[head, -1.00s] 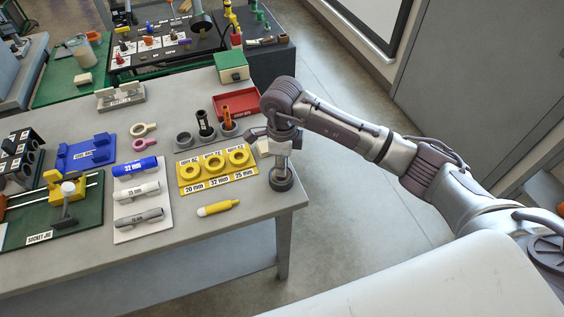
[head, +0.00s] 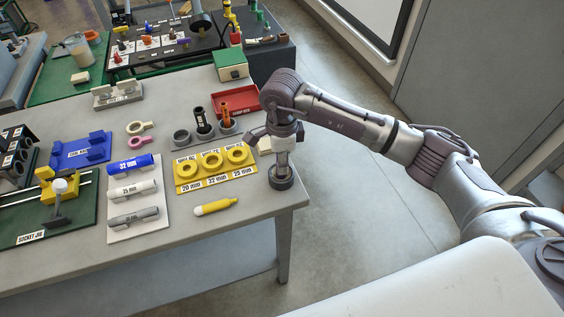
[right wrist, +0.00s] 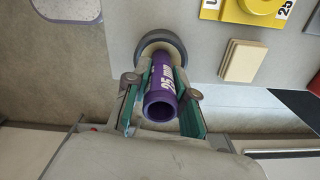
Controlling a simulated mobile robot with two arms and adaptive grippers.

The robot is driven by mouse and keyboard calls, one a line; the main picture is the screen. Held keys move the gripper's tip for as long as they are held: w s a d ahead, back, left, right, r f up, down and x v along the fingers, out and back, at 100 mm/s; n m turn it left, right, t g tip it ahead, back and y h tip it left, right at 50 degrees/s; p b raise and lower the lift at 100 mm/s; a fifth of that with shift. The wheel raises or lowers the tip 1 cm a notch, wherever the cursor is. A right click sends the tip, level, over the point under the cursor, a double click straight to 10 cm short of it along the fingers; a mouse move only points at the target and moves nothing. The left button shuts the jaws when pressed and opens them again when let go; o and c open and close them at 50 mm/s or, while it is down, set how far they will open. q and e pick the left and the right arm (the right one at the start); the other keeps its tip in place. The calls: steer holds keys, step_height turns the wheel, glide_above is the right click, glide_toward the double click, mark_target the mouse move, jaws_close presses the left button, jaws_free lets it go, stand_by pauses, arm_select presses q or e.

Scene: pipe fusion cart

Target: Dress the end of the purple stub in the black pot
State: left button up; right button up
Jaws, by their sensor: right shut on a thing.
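The purple stub (right wrist: 163,88), marked 25 mm, is in my right gripper (right wrist: 163,74), with one finger on each side. Its open near end faces the wrist camera. Its far end goes down into the black pot (right wrist: 151,43); how deep it sits is hidden. In the head view the black pot (head: 281,180) stands at the table's front right corner, with my right gripper (head: 282,160) pointing down over it. The stub is hard to make out there. My left gripper is not in view.
A yellow tray (head: 216,181) with several rings is left of the pot, and a tan block (right wrist: 240,60) lies between them. A yellow marker-like tool (head: 215,206) lies in front. A red tray (head: 235,101) is behind. The table's edge is close to the pot.

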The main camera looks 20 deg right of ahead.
steer(key=m, duration=0.3)
steer(key=shift+m, duration=0.3)
steer(key=m, duration=0.3)
steer(key=shift+p, duration=0.35)
steer(key=shift+f+n+b, duration=0.2)
steer(key=shift+n+b, duration=1.3)
steer(key=shift+s+n+b, duration=0.1)
steer(key=shift+n+b, duration=1.3)
steer(key=shift+n, duration=0.4)
